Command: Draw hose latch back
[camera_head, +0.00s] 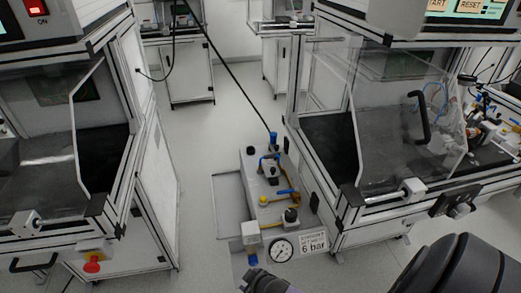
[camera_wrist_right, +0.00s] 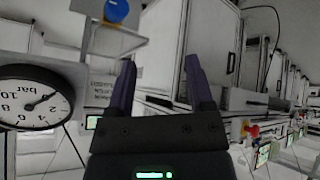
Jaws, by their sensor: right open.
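A black hose (camera_head: 238,85) runs down to a blue fitting (camera_head: 272,140) at the back of a grey pneumatic panel. I cannot tell which part is the hose latch. My right gripper (camera_wrist_right: 160,75) is open, with nothing between its dark fingers in the wrist view. A blue round part (camera_wrist_right: 116,11) lies beyond its left finger. In the head view a dark purple-grey part, likely of this gripper, shows at the bottom edge near the gauge. My left gripper is out of view.
A round pressure gauge (camera_head: 281,250) stands beside a "6 bar" sign (camera_head: 313,243); the gauge looms close at left in the wrist view (camera_wrist_right: 35,98). Framed test cabinets flank the panel (camera_head: 110,150), the right one with a clear door (camera_head: 385,130). Floor is clear behind it.

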